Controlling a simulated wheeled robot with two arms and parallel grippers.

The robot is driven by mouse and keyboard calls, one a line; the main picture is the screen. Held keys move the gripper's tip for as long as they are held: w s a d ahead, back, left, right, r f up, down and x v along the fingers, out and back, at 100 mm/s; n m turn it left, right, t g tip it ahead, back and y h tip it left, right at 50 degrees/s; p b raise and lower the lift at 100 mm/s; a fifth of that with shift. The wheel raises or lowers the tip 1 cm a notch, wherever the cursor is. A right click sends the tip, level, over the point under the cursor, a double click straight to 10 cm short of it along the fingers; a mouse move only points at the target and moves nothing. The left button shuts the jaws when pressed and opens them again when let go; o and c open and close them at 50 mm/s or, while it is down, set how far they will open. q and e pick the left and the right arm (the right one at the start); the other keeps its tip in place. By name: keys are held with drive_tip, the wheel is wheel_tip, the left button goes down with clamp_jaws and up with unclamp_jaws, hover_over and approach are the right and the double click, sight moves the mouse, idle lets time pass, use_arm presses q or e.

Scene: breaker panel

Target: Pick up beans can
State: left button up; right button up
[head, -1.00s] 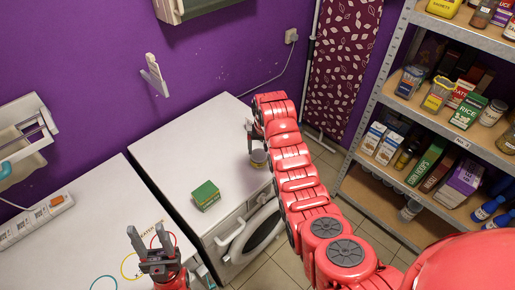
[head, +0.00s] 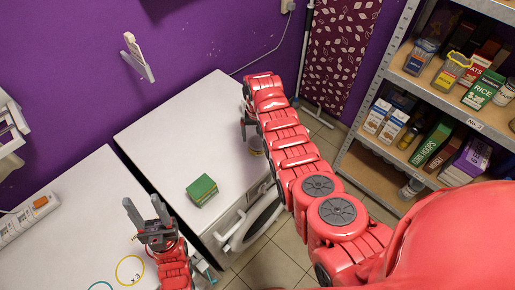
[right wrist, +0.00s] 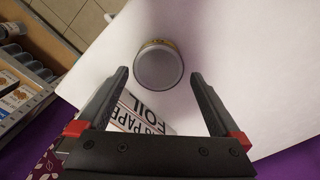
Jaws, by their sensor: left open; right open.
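A short can (head: 256,143) stands on the white top of the washing machine, partly hidden behind my right arm in the head view. Its round grey lid shows from above in the right wrist view (right wrist: 159,68). My left gripper (head: 143,205) is open and empty above the left white worktop.
A green box (head: 202,189) sits on the washing machine's top (head: 175,140). A shelf unit (head: 430,125) with boxes and jars stands at the right. A power strip (head: 30,220) lies at the far left. White lettered packaging (right wrist: 140,115) shows below the can in the wrist view.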

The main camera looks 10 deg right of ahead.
sight(258, 142)
drive_tip(key=shift+s+f, duration=0.1)
drive_tip(key=shift+f, duration=0.35)
drive_tip(key=shift+f+b, duration=0.4)
drive_tip(key=shift+b, duration=0.2)
drive_tip(key=f+b, duration=0.2)
drive_tip(key=f, duration=0.1)
drive_tip(key=f+b, duration=0.1)
drive_tip(key=shift+w+d+f+b, duration=0.1)
drive_tip(key=shift+w+f+b, duration=0.05)
drive_tip(key=shift+w+b, duration=0.15)
drive_tip(key=shift+s, duration=0.1)
drive_tip(key=shift+r, duration=0.2)
drive_tip(key=shift+c, duration=0.6)
drive_tip(key=c, duration=1.2)
drive_tip(key=shift+r, duration=0.1)
